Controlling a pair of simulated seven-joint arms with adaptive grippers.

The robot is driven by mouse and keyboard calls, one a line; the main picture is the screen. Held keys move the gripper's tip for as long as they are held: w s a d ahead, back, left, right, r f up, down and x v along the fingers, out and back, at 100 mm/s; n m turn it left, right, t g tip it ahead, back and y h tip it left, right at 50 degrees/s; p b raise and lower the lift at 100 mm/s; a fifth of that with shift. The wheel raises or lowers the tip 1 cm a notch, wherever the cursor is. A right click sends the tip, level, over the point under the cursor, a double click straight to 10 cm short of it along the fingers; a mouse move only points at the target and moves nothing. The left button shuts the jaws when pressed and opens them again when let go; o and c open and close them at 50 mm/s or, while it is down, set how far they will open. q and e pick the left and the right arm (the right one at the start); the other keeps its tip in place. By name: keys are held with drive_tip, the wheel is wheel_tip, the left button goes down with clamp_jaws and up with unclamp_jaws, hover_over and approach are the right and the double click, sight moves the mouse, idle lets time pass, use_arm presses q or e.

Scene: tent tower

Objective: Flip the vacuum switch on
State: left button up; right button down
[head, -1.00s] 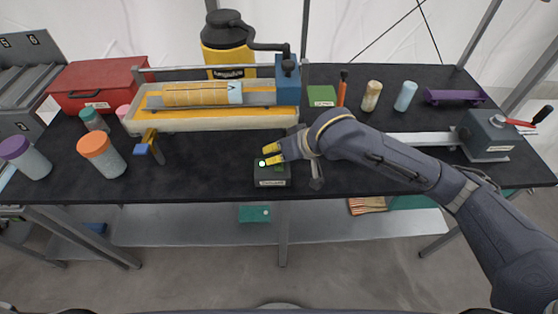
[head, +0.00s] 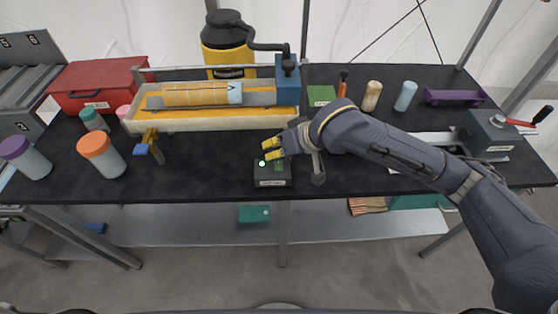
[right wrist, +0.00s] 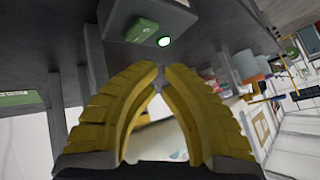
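The vacuum switch is a small dark box (head: 272,182) with a label on its front, near the table's front edge. A pale green light (head: 262,163) glows on its top. In the right wrist view the box (right wrist: 185,18) is at the top, with a green rocker (right wrist: 142,30) beside the lit lamp (right wrist: 165,41). My right gripper (head: 267,149), with yellow fingers, is just above and behind the box, partly hiding its top. In the right wrist view its fingertips (right wrist: 159,70) come together with nothing between them. My left gripper is not in view.
A long tray (head: 215,124) with a cream roll lies behind the switch. Orange-capped (head: 100,155) and purple-capped (head: 25,158) jars stand at left, near a red box (head: 98,83). A grey lever box (head: 487,135) is at right.

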drive_tip(key=shift+s+r, duration=0.2)
drive_tip(key=shift+r, duration=0.8)
drive_tip(key=shift+s+r, duration=0.15)
drive_tip(key=shift+r, duration=0.8)
drive_tip(key=shift+a, duration=0.1)
